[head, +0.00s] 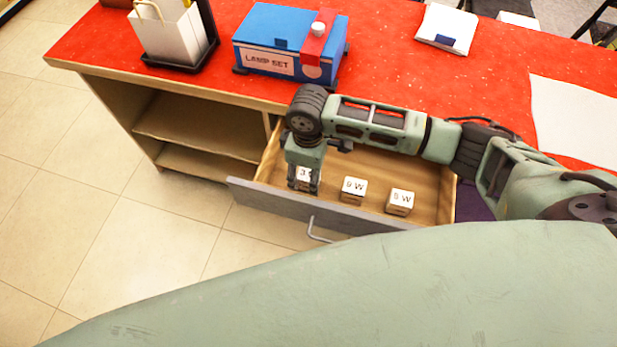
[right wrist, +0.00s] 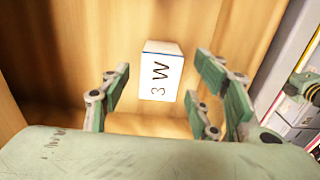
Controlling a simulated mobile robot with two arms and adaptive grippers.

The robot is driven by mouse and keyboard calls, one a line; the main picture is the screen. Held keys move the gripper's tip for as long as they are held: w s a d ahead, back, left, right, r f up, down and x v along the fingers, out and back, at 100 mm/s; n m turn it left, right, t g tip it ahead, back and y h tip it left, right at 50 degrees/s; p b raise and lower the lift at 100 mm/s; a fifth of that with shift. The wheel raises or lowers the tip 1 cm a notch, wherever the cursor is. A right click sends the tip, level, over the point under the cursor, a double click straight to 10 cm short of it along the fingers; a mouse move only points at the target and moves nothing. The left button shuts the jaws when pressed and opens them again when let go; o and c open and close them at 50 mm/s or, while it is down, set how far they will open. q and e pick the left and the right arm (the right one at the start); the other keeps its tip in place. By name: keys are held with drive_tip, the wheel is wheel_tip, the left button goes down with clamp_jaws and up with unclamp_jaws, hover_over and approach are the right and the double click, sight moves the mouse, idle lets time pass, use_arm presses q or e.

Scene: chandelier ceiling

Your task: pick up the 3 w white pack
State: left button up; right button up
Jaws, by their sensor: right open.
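The 3 W white pack (right wrist: 160,76) is a small white box with "3 W" on its top. It lies in the open wooden drawer (head: 432,185), at the drawer's left end. In the head view the pack (head: 303,175) shows partly between the fingers of my right gripper (head: 304,187), which hangs over it pointing down. In the right wrist view the gripper (right wrist: 168,97) is open. Its fingers stand to either side of the pack, with gaps between them and it. My left gripper is not in view.
Two similar white packs, one marked 9 W (head: 353,190) and another (head: 400,201), stand to the right in the drawer. The drawer front (head: 270,208) has a metal handle. The red counter (head: 400,75) above holds a blue lamp set box (head: 275,40) and a white bag (head: 168,35).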

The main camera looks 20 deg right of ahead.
drive_tip(key=shift+f, duration=0.75)
drive_tip(key=shift+c, duration=0.5)
drive_tip(key=c, duration=1.2)
